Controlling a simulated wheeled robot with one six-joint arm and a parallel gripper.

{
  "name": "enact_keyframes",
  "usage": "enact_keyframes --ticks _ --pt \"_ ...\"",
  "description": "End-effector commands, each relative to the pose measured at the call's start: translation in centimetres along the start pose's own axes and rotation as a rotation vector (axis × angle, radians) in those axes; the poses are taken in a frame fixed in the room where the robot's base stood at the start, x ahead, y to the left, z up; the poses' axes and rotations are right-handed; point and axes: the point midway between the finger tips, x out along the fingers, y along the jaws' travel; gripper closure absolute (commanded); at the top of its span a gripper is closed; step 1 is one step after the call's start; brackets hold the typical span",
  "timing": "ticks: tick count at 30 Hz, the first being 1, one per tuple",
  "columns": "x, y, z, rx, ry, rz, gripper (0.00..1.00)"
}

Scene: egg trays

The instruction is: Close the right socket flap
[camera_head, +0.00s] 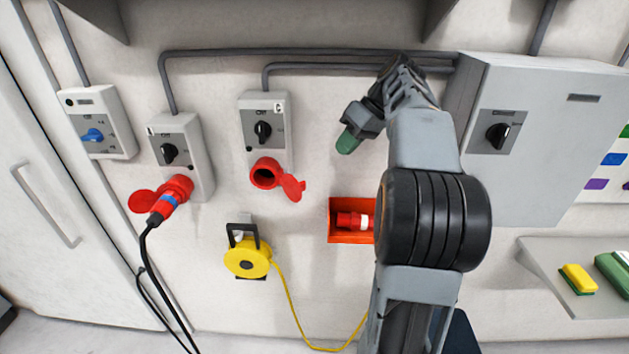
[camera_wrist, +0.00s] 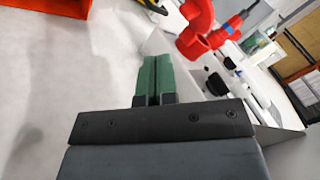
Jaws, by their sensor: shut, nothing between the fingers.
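The red socket and flap also show at the top of the wrist view (camera_wrist: 192,42), partly overlapping. My gripper (camera_head: 347,142) is to the upper right of the flap, apart from it. Its green fingers are together and empty, as the wrist view also shows (camera_wrist: 155,80).
The left socket (camera_head: 179,186) holds a red and blue plug (camera_head: 163,208) with a black cable. An orange-red bin (camera_head: 336,238) with a red connector is below my gripper. A yellow cable reel (camera_head: 247,258) hangs lower left. A grey cabinet (camera_head: 550,150) stands at right.

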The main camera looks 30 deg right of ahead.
Motion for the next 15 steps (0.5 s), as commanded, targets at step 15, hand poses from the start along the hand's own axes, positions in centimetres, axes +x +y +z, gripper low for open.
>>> enact_keyframes --ticks 15 --pt "3.7 1.6 -0.2 -0.075 0.028 -0.057 1.0"
